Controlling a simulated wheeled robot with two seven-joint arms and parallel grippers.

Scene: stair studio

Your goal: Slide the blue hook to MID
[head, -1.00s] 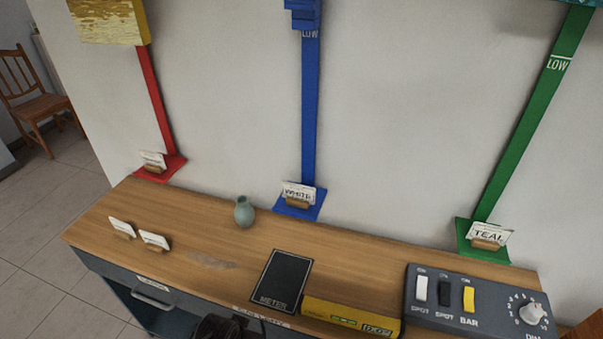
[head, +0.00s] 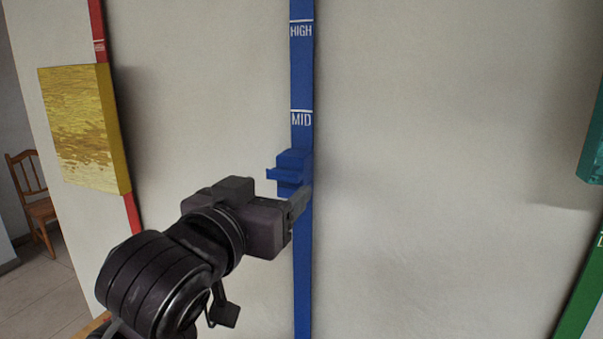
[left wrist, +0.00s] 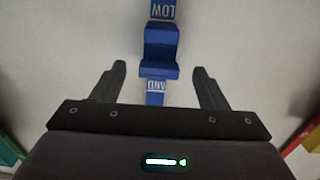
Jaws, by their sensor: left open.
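The blue hook (head: 291,172) sits on the blue vertical rail (head: 302,75) on the wall, a little below the white MID mark (head: 301,119). My left gripper (head: 300,203) comes in from the left, close to the hook's lower part. In the left wrist view the hook (left wrist: 160,50) lies between the LOW and MID marks, which appear upside down. The open fingers (left wrist: 159,68) stand on either side of the rail, with visible gaps to the hook. Whether the fingertips reach the hook in depth is unclear. My right gripper is out of view.
A yellow textured panel (head: 84,128) hangs on the red rail at left. A teal panel (head: 592,150) and a green rail (head: 581,295) are at far right. The wall on both sides of the blue rail is bare. A wooden chair (head: 35,205) stands far left.

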